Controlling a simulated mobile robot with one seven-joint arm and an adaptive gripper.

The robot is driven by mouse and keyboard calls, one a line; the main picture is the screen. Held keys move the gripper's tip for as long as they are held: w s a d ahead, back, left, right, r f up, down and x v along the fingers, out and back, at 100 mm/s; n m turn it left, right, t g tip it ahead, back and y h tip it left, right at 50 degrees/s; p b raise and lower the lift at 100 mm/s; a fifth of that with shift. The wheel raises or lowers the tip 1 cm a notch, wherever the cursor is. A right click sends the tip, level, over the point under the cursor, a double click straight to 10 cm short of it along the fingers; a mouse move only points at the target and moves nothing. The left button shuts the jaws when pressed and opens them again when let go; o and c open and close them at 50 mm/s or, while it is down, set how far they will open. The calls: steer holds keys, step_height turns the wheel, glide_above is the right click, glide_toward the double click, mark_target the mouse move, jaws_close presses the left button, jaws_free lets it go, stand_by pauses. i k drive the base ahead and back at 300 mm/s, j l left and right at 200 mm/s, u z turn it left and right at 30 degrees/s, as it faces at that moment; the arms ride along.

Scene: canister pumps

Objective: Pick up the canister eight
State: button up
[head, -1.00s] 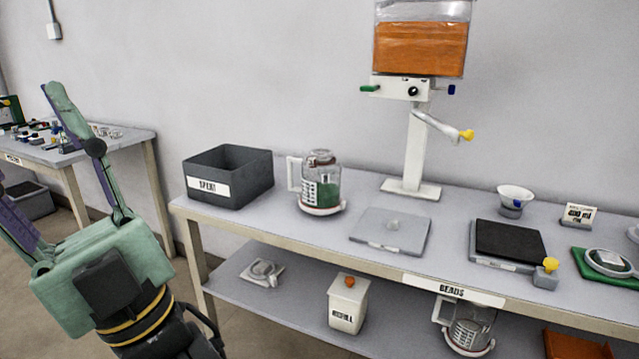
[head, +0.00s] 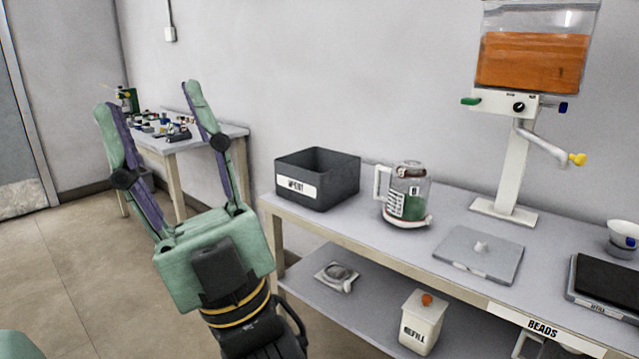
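A clear canister (head: 408,194) with a white handle, a printed label and green contents stands upright on the upper top of the bench (head: 385,240). It is right of the dark bin. A small tag on it carries a mark too small to read for certain. My gripper (head: 148,96) is at the left, in front of the floor and the far table. Its two fingers are spread wide with nothing between them. It is well left of the canister and apart from it.
A dark labelled bin (head: 318,180) stands left of the canister. A flat grey plate (head: 478,254) and a dispenser (head: 506,190) of orange beads are to the right. A white REFILL box (head: 420,325) is on the lower shelf. A cluttered table (head: 205,141) is behind my gripper.

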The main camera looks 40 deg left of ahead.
mark_target(406, 206)
steer(key=i+u, duration=0.35)
steer(key=i, duration=0.2)
steer(key=i+l+u, duration=0.3)
steer(key=i, duration=0.3)
steer(key=j, duration=0.1)
